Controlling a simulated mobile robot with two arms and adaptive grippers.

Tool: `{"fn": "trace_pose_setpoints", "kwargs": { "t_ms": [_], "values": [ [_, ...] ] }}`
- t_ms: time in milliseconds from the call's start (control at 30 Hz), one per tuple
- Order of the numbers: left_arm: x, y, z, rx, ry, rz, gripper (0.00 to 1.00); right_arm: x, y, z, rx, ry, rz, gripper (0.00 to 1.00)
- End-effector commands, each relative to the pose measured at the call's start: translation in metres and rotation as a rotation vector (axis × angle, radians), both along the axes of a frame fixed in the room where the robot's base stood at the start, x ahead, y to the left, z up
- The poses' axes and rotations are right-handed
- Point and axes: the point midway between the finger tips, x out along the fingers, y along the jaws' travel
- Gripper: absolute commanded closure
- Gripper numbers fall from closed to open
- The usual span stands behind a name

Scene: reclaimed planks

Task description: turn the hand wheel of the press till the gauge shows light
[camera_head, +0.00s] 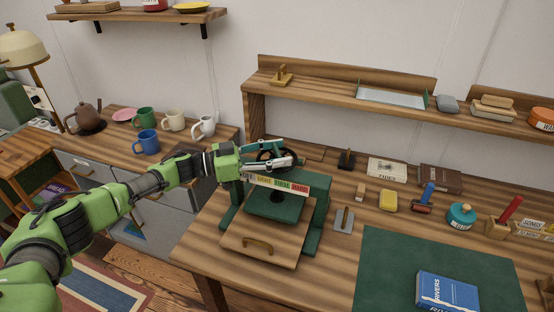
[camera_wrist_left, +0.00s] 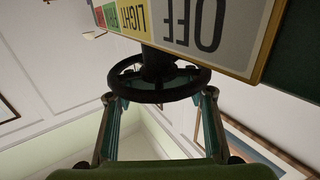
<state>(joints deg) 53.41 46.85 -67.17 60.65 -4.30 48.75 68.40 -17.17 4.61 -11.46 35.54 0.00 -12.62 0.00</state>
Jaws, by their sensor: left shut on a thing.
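The green press (camera_head: 318,215) stands on the wooden bench, with a green plate over a wooden base. Its dark hand wheel (camera_head: 265,155) is on top, partly hidden by my left gripper (camera_head: 277,157). In the left wrist view, the black hand wheel (camera_wrist_left: 158,97) lies between the two fingers of my left gripper (camera_wrist_left: 160,100), which is shut on its rim. The gauge strip (camera_head: 273,183) has grey OFF, yellow LIGHT, green and red sections; the strip (camera_wrist_left: 190,25) also shows in the left wrist view. I cannot make out a pointer. My right gripper is not in view.
A grey-bladed tool (camera_head: 344,220) lies close to the press's right side. A green mat (camera_head: 390,255) bears a blue book (camera_head: 447,290). A yellow block (camera_head: 388,201) and small tools stand farther back. Mugs, among them a blue one (camera_head: 146,142), stand on the left counter.

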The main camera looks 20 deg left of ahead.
Motion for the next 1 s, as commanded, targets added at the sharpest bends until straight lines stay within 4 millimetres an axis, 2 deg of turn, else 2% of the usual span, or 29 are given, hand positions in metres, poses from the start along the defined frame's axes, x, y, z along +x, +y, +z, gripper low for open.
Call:
{"fn": "trace_pose_setpoints", "kwargs": {
  "t_ms": [500, 533, 600, 1000],
  "values": [
    [0.0004, -0.0003, 0.0008, -0.001, -0.001, -0.023, 0.73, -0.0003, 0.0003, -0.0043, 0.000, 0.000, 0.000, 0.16],
    [0.0004, -0.0003, 0.0008, -0.001, -0.001, -0.023, 0.49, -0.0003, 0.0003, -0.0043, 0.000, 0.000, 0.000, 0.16],
    [0.0004, -0.0003, 0.0008, -0.001, -0.001, -0.023, 0.33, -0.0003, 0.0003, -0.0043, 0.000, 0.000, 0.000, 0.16],
    [-0.0018, 0.0039, 0.0000, 0.000, 0.000, -0.022, 0.33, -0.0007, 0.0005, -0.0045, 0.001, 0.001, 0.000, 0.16]
  ]
}}
